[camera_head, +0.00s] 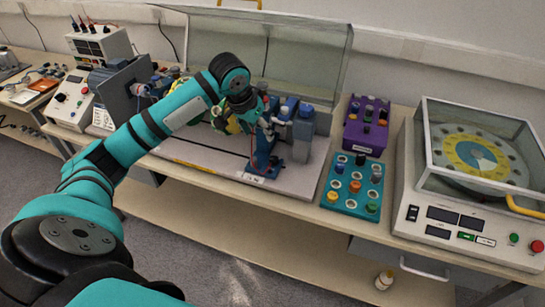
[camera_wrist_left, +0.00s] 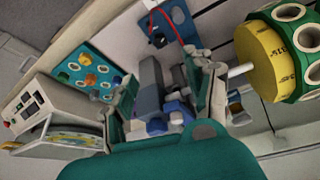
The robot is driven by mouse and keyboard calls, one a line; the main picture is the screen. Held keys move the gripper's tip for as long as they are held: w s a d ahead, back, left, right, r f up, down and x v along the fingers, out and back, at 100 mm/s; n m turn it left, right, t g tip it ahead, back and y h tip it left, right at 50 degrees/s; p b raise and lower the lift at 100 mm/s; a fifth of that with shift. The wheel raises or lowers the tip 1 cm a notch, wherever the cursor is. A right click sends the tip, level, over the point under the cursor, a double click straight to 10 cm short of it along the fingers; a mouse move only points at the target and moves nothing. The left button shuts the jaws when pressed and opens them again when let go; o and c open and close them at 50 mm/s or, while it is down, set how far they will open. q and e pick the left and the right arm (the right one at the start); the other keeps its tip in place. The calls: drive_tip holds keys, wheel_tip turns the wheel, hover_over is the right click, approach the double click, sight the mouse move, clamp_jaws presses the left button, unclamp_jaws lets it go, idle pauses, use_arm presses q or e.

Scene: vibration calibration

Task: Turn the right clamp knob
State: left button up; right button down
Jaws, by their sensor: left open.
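A green and yellow rotor (camera_head: 222,121) sits on the bench rig, partly hidden by my arm; it is large at the right of the wrist view (camera_wrist_left: 270,62). Right of it stands a grey-blue clamp block (camera_head: 303,138) with blue knobs (camera_head: 306,109) at its top. The wrist view shows a grey block (camera_wrist_left: 151,82) and a blue knob (camera_wrist_left: 176,108) between my fingers. I cannot tell which knob is the right clamp's. My left gripper (camera_head: 274,118) is open around this area, with its fingers apart; contact is unclear. My right gripper is out of view.
A clear guard (camera_head: 310,50) stands behind the rig. To the right are a teal socket tray (camera_head: 329,198), a purple box (camera_head: 357,134) and a clear-covered machine (camera_head: 405,185). A blue pedestal (camera_head: 265,153) stands at the rig's front. A small bottle (camera_head: 384,280) is on the lower shelf.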

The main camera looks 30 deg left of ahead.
sight(274, 158)
use_arm(q)
drive_tip(key=p+x, duration=0.1)
drive_tip(key=x, duration=1.6)
drive_tip(key=shift+d+f, duration=0.1)
drive_tip(key=shift+f, duration=0.05)
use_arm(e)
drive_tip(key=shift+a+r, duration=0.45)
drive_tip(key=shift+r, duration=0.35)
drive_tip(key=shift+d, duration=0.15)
use_arm(q)
drive_tip(key=shift+c, duration=1.1)
clamp_jaws()
drive_tip(key=shift+d+r+n+p, duration=0.15)
drive_tip(key=shift+n+p, duration=0.45)
drive_tip(key=shift+p, duration=0.6)
drive_tip(key=n+y+p, duration=0.1)
drive_tip(key=n+p, duration=0.3)
drive_tip(key=shift+d+g+y, duration=0.1)
drive_tip(key=shift+g+y, duration=0.2)
drive_tip(key=shift+y, duration=0.1)
drive_tip(key=n+p, duration=0.2)
drive_tip(key=shift+w+d+n+y, duration=0.1)
drive_tip(key=shift+n+y, duration=0.2)
drive_tip(key=shift+y, duration=0.1)
drive_tip(key=shift+w+n+g+y, duration=0.1)
drive_tip(key=shift+n+g+y, duration=0.4)
drive_tip(key=shift+n, duration=1)
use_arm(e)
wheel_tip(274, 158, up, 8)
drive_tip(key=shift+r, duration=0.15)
